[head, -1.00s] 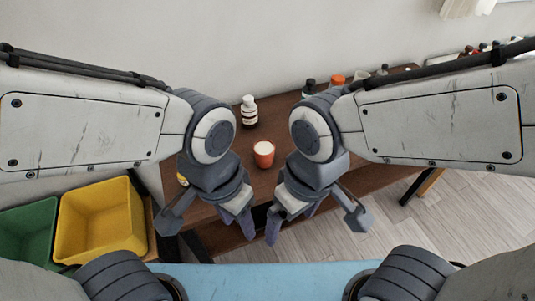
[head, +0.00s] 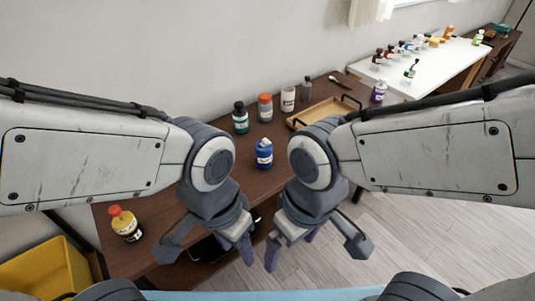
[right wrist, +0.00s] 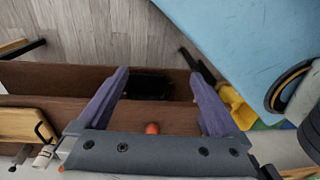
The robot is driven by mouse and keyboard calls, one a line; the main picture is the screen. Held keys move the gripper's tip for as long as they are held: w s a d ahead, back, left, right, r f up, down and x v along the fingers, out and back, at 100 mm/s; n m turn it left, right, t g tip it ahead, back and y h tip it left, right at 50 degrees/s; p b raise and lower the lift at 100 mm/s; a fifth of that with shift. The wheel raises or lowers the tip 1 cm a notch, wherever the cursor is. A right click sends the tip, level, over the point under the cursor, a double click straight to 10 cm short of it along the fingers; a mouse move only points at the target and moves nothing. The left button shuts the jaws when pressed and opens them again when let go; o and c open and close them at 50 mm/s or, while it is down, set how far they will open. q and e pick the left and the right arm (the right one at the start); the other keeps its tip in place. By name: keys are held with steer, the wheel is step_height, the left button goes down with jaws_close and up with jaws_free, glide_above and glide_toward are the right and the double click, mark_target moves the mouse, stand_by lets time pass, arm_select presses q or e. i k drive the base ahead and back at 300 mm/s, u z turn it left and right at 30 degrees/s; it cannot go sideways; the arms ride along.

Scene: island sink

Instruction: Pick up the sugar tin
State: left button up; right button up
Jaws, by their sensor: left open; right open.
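I cannot tell for certain which container is the sugar tin. A plain white canister (head: 288,99) stands upright toward the back of the brown table in the head view, beside an orange-topped jar (head: 265,107). My left gripper (head: 209,250) is open and empty in front of the table's near side. My right gripper (head: 315,250) is open and empty to its right, well short of the canister. In the right wrist view the right gripper (right wrist: 160,75) has its fingers spread, with nothing held between them.
A blue bottle (head: 264,155), a green bottle (head: 240,119) and a yellow bottle (head: 125,225) stand on the brown table. A wooden tray (head: 312,116) lies right of the canister. A yellow bin (head: 40,275) is at lower left. A white table (head: 440,68) with bottles stands farther right.

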mark_target(263, 155)
steer(key=z, duration=1.1)
steer(key=k, duration=1.3)
steer(key=u, duration=1.55)
steer(key=i, duration=1)
